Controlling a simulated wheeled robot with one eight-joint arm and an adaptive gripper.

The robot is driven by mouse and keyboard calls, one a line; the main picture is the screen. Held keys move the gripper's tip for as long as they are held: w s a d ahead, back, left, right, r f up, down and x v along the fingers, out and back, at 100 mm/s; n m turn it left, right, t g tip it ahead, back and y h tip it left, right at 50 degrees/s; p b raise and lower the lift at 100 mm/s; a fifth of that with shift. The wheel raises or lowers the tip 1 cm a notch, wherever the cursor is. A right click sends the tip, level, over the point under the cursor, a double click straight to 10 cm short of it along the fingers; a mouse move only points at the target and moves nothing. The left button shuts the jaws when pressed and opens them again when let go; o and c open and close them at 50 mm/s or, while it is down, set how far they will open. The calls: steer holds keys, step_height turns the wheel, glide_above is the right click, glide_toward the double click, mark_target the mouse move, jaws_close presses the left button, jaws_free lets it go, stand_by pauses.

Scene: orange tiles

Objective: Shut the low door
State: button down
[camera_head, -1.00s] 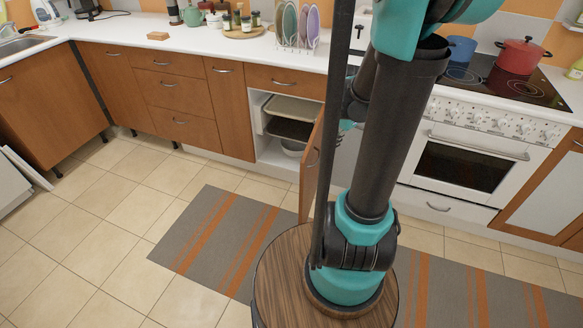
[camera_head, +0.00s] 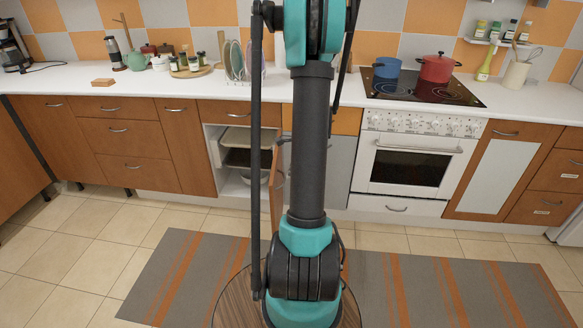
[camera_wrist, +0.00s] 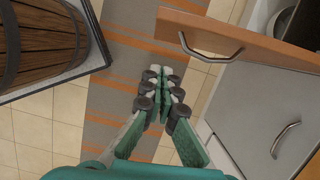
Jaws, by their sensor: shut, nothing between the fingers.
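The low door (camera_head: 277,178) is a brown cabinet door under the counter, standing open. In the head view it shows nearly edge-on, partly hidden by my arm. Its cabinet (camera_head: 212,150) is open at its left, with trays and a bowl inside. In the wrist view the top edge of the door (camera_wrist: 240,40) runs across the upper right, and its curved metal handle (camera_wrist: 207,54) faces down toward my gripper. My gripper (camera_wrist: 160,72) is shut and empty, below and left of the handle in that picture, apparently clear of the door. The head view hides it behind my arm.
A grey cabinet front (camera_wrist: 235,105) with a metal handle lies to the right in the wrist view. The white oven (camera_head: 410,165) stands to the right of the arm. A grey and orange striped rug (camera_head: 190,265) covers the floor before the cabinets. The tiles at left are clear.

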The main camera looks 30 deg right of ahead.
steer(key=w+a+f, duration=0.2)
steer(key=a+f, duration=0.2)
steer(key=shift+w+a, duration=0.2)
steer(key=shift+a+f, duration=0.1)
stand_by(0.4)
